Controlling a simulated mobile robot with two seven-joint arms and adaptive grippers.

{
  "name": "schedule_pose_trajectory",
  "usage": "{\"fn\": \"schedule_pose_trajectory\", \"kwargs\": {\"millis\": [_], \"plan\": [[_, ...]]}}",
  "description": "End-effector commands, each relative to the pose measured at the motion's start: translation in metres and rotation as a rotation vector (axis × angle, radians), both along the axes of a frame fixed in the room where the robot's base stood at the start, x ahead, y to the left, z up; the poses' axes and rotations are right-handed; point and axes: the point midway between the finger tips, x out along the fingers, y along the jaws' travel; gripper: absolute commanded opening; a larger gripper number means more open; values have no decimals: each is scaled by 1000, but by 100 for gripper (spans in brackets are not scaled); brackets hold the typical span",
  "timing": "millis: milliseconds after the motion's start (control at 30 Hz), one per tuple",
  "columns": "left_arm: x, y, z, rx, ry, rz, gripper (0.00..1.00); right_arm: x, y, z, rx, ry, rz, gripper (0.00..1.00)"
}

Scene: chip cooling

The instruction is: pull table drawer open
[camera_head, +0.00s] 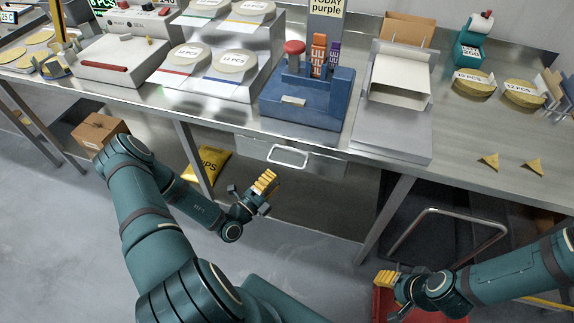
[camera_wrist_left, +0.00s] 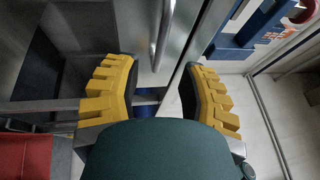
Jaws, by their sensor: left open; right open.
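The table drawer (camera_head: 254,148) sits under the steel table's front edge in the head view and looks shut. Its metal loop handle (camera_head: 288,156) sticks out at the front. My left gripper (camera_head: 256,190) is open and empty, below and a little left of the handle. In the left wrist view the handle (camera_wrist_left: 161,36) shows ahead, between and beyond the yellow fingers of the left gripper (camera_wrist_left: 163,92), apart from them. My right gripper (camera_head: 388,285) is open at the lower right, far from the drawer.
The steel table (camera_head: 455,130) carries a blue stand (camera_head: 300,100) with colored tubes above the drawer. A yellow bag (camera_head: 206,164) and a cardboard box (camera_head: 99,129) are below. Table legs flank the drawer. A red cart (camera_head: 425,315) stands near my right gripper.

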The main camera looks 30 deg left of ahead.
Motion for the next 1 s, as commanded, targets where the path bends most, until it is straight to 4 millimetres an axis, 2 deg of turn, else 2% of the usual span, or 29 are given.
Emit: {"fn": "schedule_pose_trajectory", "kwargs": {"millis": [200,400,767,800,867,900,933,1000], "plan": [[39,-7,7,0,-3,-2,41,-1,0,-4,0,2,2,47],[59,-10,10,1,-1,-2,41,-2,0,-5,0,4,3,47],[65,-11,12,0,0,-1,41,-2,0,-5,1,5,3,47],[65,-11,12,0,0,-1,44,-2,0,-5,0,4,3,47],[65,-11,12,0,0,-1,23,-2,0,-5,0,4,3,47],[65,-11,12,0,0,-1,9,-2,0,-5,0,4,3,47],[64,-11,12,0,0,-1,0,-2,0,-5,0,4,3,47],[64,-11,12,0,0,-1,0,-2,0,-5,0,4,3,47]]}}
